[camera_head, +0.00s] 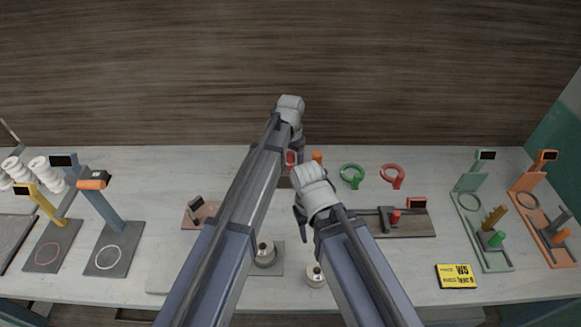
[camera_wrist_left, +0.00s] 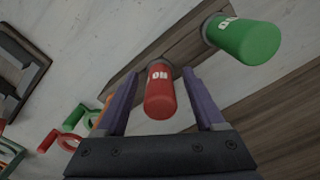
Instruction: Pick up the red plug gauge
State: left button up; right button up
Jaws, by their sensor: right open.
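The red plug gauge (camera_wrist_left: 160,92) stands between the two fingers of my left gripper (camera_wrist_left: 163,108) in the left wrist view, its labelled handle toward the camera. Gaps show on both sides of the handle, so the gripper is open around it and not clamped. In the head view my left gripper (camera_head: 298,150) is at the back of the bench, partly hidden by its own arm, with a bit of red beside it. My right gripper (camera_head: 302,222) is open and empty, nearer the front of the bench.
A green plug gauge (camera_wrist_left: 243,40) stands close beside the red one on a wooden block (camera_wrist_left: 150,60). A green ring (camera_head: 352,176) and a red ring (camera_head: 393,176) lie to the right. Gauge stands (camera_head: 110,235) fill the left; a yellow sign (camera_head: 456,276) is front right.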

pick_arm(q)
grip_shut()
dwell(0.3)
jog(key=shift+r, duration=0.15)
pick_arm(e)
jog(key=shift+r, duration=0.1)
